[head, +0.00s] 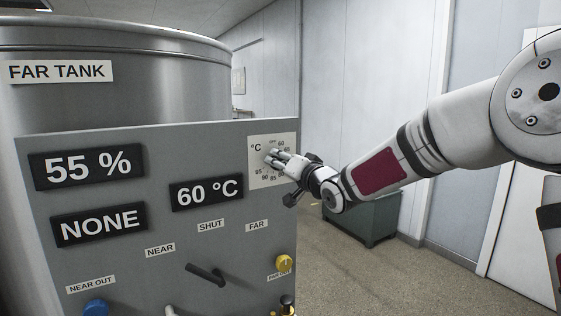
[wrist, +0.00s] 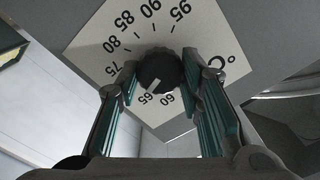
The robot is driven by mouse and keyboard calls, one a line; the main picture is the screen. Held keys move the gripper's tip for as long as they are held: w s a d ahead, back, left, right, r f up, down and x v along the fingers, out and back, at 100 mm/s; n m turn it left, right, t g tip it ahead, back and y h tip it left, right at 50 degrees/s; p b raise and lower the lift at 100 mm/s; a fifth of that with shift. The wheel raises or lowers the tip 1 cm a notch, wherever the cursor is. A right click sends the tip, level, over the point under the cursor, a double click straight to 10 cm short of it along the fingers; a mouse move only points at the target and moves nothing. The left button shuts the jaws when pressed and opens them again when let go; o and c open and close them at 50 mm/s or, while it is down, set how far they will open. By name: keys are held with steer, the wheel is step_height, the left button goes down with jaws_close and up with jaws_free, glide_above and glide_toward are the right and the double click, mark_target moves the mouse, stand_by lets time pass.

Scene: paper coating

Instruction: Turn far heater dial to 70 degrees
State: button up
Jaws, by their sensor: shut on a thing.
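The heater dial (wrist: 157,66) is a round black knob on a white scale plate (wrist: 92,46) marked in °C. In the wrist view its white pointer line aims down-left, close to the 65 mark. My gripper (wrist: 160,73) has a finger on each side of the knob and is shut on it. In the head view my gripper (head: 275,158) reaches the white plate (head: 287,177) at the panel's upper right, and the fingers hide most of the knob. The temperature display (head: 206,193) reads 60 °C.
The grey panel (head: 200,150) stands before the tank labelled FAR TANK (head: 180,80). Other displays read 55 % (head: 88,167) and NONE (head: 99,225). Below are a dark lever (head: 206,273), a yellow knob (head: 284,262) and a blue knob (head: 96,307). A green cabinet (head: 375,220) stands behind my arm.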

steer(key=shift+m+p, duration=0.45)
steer(key=shift+m, duration=1.05)
steer(key=o, duration=1.2)
steer(key=shift+c, duration=0.2)
steer(key=shift+d, duration=0.1)
steer(key=v, duration=1.2)
